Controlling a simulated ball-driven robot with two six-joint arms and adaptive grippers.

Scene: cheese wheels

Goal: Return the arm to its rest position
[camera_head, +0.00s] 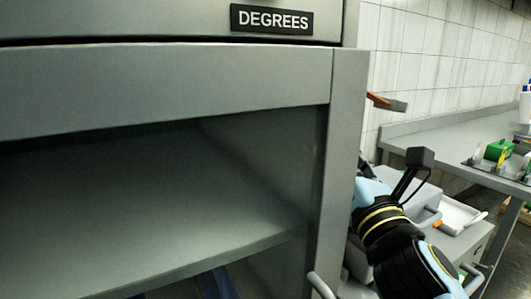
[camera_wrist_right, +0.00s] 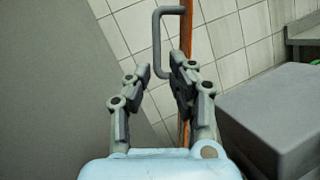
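My right arm (camera_head: 400,245) rises at the right of the head view, beside the metal cabinet's front post, with light blue and black links. Its fingers do not show clearly there. In the right wrist view my right gripper (camera_wrist_right: 159,72) has its two grey fingers apart, with nothing held between them. A grey bracket-shaped handle (camera_wrist_right: 157,42) and an orange upright bar (camera_wrist_right: 186,30) show beyond the fingertips; I cannot tell their distance. My left arm and left gripper are not in view.
The cabinet with a "DEGREES" label (camera_head: 272,20) fills the left; its post (camera_head: 343,150) stands close to my right arm. Its open shelf (camera_head: 170,255) looks empty. A grey box (camera_wrist_right: 275,120) is right of the gripper.

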